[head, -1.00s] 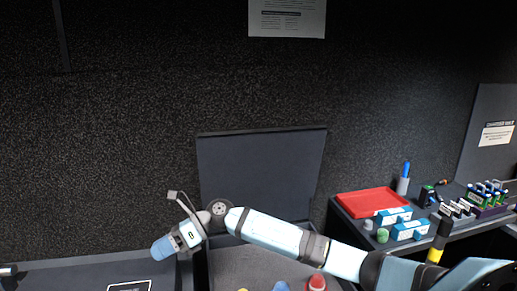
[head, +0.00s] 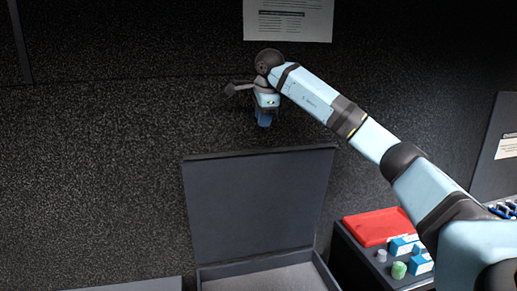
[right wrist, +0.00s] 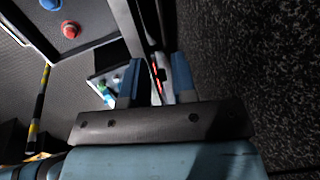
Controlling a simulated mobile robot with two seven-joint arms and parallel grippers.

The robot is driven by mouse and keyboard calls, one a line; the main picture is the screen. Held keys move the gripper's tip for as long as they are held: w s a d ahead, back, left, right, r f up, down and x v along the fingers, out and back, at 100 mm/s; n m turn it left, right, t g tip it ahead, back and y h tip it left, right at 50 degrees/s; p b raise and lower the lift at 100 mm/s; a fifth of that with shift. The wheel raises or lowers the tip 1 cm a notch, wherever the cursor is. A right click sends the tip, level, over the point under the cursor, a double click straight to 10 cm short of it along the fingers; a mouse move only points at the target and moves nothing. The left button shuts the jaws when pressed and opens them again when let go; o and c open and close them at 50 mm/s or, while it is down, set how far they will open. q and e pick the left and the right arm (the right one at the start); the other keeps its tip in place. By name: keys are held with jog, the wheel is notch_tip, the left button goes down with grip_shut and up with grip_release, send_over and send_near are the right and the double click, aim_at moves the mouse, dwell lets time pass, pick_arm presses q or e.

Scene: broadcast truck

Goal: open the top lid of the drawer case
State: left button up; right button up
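The drawer case's lid (head: 260,205) is a dark grey panel standing up, leaning near the back wall. Below it the open case (head: 265,278) shows its grey inside at the bottom of the head view. My right gripper (head: 263,118) is above the lid's top edge, apart from it, with its blue fingertips pointing down. In the right wrist view its two blue fingers (right wrist: 157,82) are apart, with no held thing visible between them. Blue and red knobbed items (right wrist: 69,30) show in the case at upper left there. My left gripper is not in view.
A side shelf at right carries a red tray (head: 374,226), blue-and-white boxes (head: 403,245) and a green cylinder (head: 398,270). A paper notice (head: 288,18) is on the dark back wall. The wall area left of my gripper is clear.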

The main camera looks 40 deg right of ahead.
jog(key=shift+w+d+f, duration=0.1)
jog(key=shift+f, duration=0.3)
jog(key=p+x, duration=0.1)
jog(key=x, duration=1.1)
jog(key=shift+f+p, duration=0.35)
jog(key=shift+f, duration=0.05)
grip_shut()
